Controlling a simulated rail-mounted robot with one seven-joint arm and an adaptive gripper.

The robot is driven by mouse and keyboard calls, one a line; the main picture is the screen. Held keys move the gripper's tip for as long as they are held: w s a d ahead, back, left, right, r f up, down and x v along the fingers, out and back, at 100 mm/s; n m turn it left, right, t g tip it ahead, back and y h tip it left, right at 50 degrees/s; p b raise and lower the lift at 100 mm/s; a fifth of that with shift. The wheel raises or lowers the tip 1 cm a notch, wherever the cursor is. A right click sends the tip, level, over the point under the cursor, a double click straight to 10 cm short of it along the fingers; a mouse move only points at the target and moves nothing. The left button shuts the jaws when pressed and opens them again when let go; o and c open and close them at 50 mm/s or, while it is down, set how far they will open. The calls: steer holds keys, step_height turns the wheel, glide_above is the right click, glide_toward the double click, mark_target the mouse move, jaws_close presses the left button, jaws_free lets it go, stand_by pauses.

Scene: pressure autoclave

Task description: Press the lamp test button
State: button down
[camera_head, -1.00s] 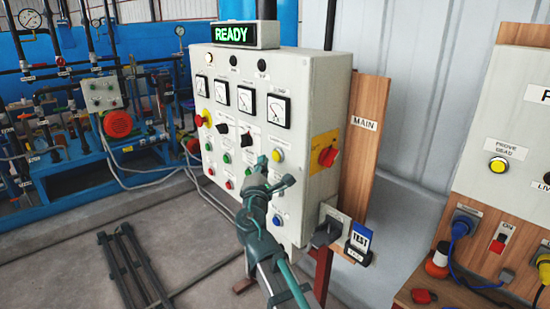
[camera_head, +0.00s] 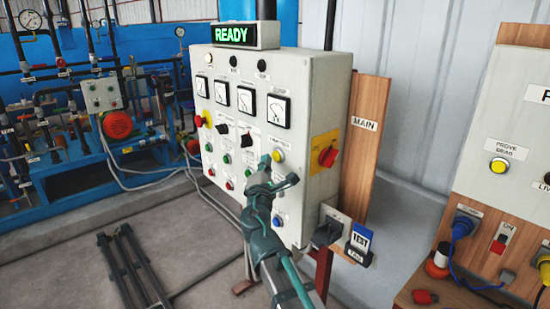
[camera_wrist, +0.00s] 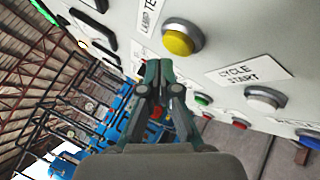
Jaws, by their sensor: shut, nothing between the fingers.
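The lamp test button is a yellow round push button (camera_wrist: 178,40) with a grey collar on the control panel. Its label (camera_wrist: 150,16) is partly cut off at the top of the wrist view. In the head view the yellow button (camera_head: 278,155) is on the panel's right side, just above my gripper. My gripper (camera_head: 264,160) is shut and empty, close to the panel face below and left of the button. In the wrist view the fingertips (camera_wrist: 159,62) are just below the yellow button in the picture. Whether they touch the panel I cannot tell.
A white button (camera_wrist: 265,98) labelled CYCLE START is beside the yellow one. The grey panel (camera_head: 318,100) also bears gauges, black knobs, a blue button (camera_head: 277,221) and a red rotary switch (camera_head: 328,157). A lit READY sign (camera_head: 232,35) sits on top.

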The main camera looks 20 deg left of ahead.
steer(key=shift+w, duration=0.1)
stand_by(0.7)
steer(key=shift+w+d, duration=0.25)
steer(key=shift+w+d+b, duration=0.25)
steer(key=shift+w+b, duration=0.15)
steer(key=shift+b, duration=0.05)
stand_by(0.9)
stand_by(0.4)
steer(key=shift+s+a, duration=0.5)
steer(key=shift+s, duration=0.25)
steer(key=s+a, duration=0.2)
steer(key=s+b, duration=0.1)
steer(key=s, duration=0.1)
steer(key=shift+s+a, duration=0.1)
steer(key=shift+a, duration=0.3)
stand_by(0.5)
